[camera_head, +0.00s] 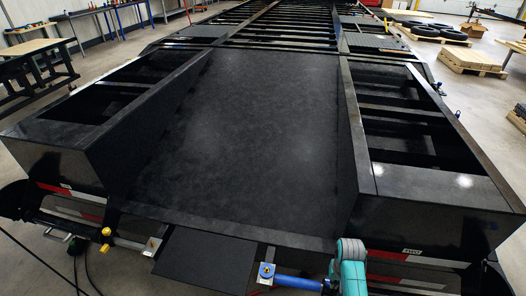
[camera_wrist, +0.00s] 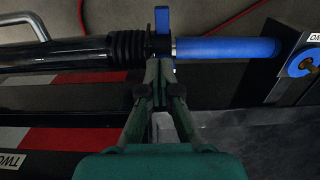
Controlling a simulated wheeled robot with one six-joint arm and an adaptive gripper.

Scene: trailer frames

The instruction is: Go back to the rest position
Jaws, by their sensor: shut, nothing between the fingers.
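My gripper (camera_wrist: 160,75) shows in the wrist view with its dark green fingers closed together and nothing between them. Its tips lie beside a blue cylinder (camera_wrist: 225,49) and a black ribbed sleeve (camera_wrist: 128,48); I cannot tell whether they touch. A small blue lever (camera_wrist: 162,18) stands just beyond the tips. In the head view, part of my teal and grey arm (camera_head: 350,268) shows at the bottom, in front of the trailer's rear edge. The fingers are not visible there. The blue cylinder also shows in the head view (camera_head: 298,282), left of my arm.
The black trailer frame (camera_head: 230,140) fills the middle of the head view. A yellow-ended fitting (camera_head: 105,240) and dark cables hang at its rear left. A workbench (camera_head: 35,48) stands left; pallets (camera_head: 472,62) and tyres (camera_head: 425,30) lie right. Red-white strips (camera_wrist: 85,115) lie near my gripper.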

